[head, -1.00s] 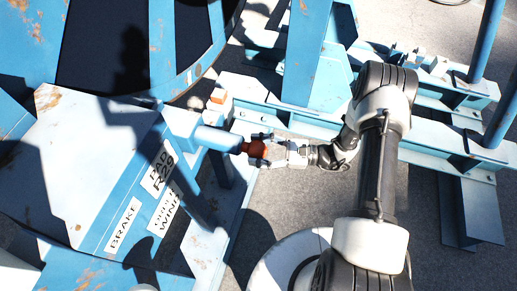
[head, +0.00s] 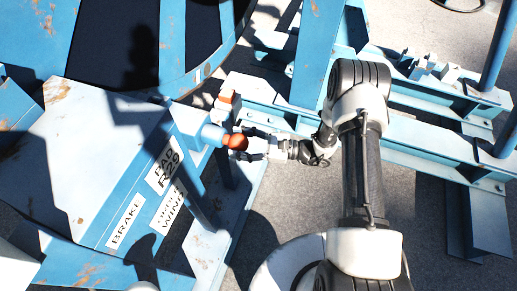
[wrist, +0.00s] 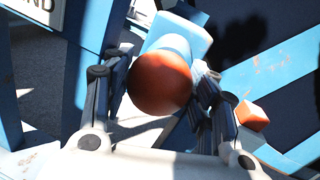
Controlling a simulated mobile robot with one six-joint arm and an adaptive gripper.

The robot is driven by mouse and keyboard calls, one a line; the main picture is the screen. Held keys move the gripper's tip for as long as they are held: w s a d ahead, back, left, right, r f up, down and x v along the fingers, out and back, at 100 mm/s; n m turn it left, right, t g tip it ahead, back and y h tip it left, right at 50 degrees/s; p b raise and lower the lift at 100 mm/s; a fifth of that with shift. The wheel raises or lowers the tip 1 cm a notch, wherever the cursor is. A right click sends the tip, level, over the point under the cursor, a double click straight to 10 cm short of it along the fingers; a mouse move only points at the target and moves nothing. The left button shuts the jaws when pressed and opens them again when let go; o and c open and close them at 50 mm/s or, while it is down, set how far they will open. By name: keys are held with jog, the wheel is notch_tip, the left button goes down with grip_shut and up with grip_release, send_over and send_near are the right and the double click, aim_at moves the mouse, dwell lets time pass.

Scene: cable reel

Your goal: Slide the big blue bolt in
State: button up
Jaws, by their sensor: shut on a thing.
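The big blue bolt (head: 211,132) is a thick blue rod with a round red-orange knob (head: 237,142) on its outer end. It sits in a light blue block on the side of the blue machine, with only a short length showing. My gripper (head: 249,144) comes from the right and is shut on the bolt at its knob end. In the wrist view the knob (wrist: 158,83) lies between my two fingers, with the bolt and its block behind it. The knob hides part of the bolt there, and the bolt's inner end is hidden inside the block.
A blue housing (head: 105,125) with BRAKE and PAD labels stands at the left, beside the large reel (head: 185,88). A small orange-topped block (head: 225,99) is just behind the bolt. Blue frame beams (head: 420,135) lie at the right. Grey floor is open below my arm.

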jog(key=shift+w+a, duration=0.2)
jog(key=shift+a, duration=0.4)
jog(key=shift+w+a, duration=0.2)
jog(key=shift+a, duration=0.35)
jog(key=o, duration=1.1)
jog(key=shift+r, duration=0.1)
jog(key=shift+c, duration=0.2)
jog(key=shift+o, duration=1.2)
jog(key=shift+w+a, duration=0.1)
jog(key=shift+a, duration=0.15)
jog(key=shift+o, duration=1.1)
jog(key=shift+d, duration=0.15)
